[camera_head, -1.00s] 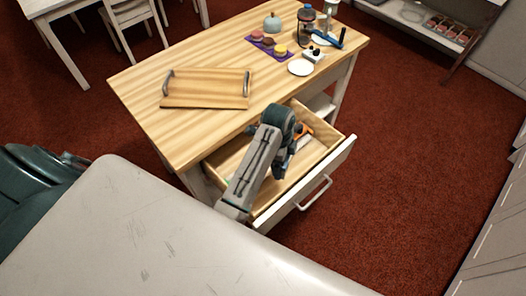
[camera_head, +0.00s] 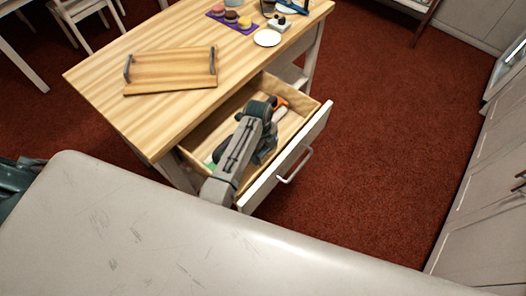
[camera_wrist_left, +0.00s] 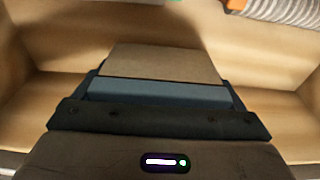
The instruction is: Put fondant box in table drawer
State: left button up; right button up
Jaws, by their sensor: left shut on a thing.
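The table drawer (camera_head: 316,124) is pulled open below the wooden tabletop. My left gripper (camera_head: 262,155) is down inside it, with the arm reaching over the drawer's near left corner. In the left wrist view my left gripper (camera_wrist_left: 158,92) is shut on a plain tan, flat-faced thing, which looks like the fondant box (camera_wrist_left: 165,62). The drawer's wooden walls and floor surround it there. In the head view the arm hides the box, and I cannot tell whether it touches the drawer floor. My right gripper is not in view.
An orange-ended tool (camera_head: 279,101) lies at the drawer's far end, and a small green thing (camera_head: 209,163) shows at its left. A wooden tray (camera_head: 170,72), a white plate (camera_head: 267,38) and macarons on a purple mat (camera_head: 232,19) are on the tabletop.

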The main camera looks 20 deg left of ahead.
pick_arm(q)
jog(key=shift+f, duration=1.6)
jog(key=shift+f, duration=0.1)
jog(key=o, duration=0.9)
jog(key=r, duration=0.4)
jog(key=a+r, duration=0.1)
jog(key=r, duration=0.7)
jog(key=shift+w+a+r, duration=0.1)
jog(key=shift+w+a, duration=0.1)
